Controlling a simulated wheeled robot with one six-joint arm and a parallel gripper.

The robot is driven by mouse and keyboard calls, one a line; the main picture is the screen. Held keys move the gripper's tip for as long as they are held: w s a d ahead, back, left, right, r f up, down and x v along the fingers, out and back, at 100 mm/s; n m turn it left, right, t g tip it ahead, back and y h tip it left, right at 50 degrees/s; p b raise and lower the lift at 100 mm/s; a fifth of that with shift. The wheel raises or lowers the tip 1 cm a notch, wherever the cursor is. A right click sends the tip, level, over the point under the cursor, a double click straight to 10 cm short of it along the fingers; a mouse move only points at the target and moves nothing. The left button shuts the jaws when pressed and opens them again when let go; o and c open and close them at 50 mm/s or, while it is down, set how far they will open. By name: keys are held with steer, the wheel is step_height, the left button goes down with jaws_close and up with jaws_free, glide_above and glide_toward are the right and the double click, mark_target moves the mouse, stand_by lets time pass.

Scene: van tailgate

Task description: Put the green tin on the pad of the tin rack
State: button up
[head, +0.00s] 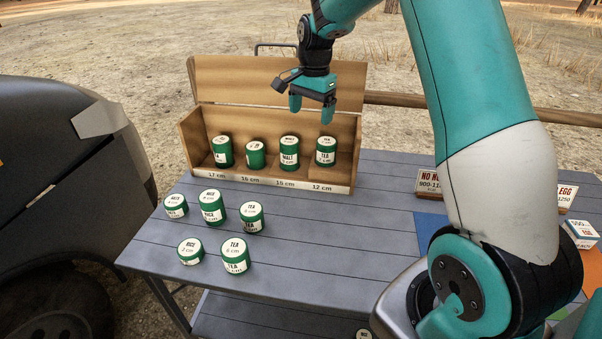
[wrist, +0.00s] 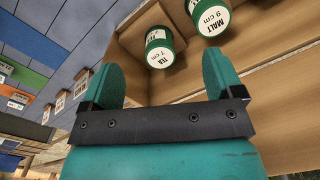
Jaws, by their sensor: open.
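Several green tins with white lids and labels are in view, so I cannot tell which one is meant. In the head view, a wooden rack (head: 270,180) at the back of the table holds a row of them: a left tin (head: 222,155), a second tin (head: 256,157), a MALT tin (head: 290,154) and a TEA tin (head: 326,153). The pads under them are largely hidden. My gripper (head: 311,108) is open and empty above the rack's right half. In the wrist view, the TEA tin (wrist: 160,47) and MALT tin (wrist: 209,16) show beyond the open fingers (wrist: 162,80).
More green tins stand on the table left of centre, such as a RICE tin (head: 211,208) and a TEA tin (head: 235,257). The rack's raised back board (head: 240,80) stands behind the row. Signs (head: 428,183) and a white box (head: 580,233) are at right. The table's middle (head: 330,235) is clear.

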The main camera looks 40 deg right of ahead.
steer(key=s+a+r+n+y, duration=0.1)
steer(key=s+a+r+n, duration=0.3)
steer(key=s+a+n, duration=0.45)
steer(key=s+a+r+n+y, duration=0.1)
steer(key=s+a+r+n, duration=0.2)
steer(key=s+a, duration=0.55)
steer(key=s+a+n+y, duration=0.1)
steer(key=s+a+n, duration=0.9)
steer(key=s, duration=0.4)
steer(key=shift+s+y, duration=0.25)
steer(key=shift+y, duration=0.15)
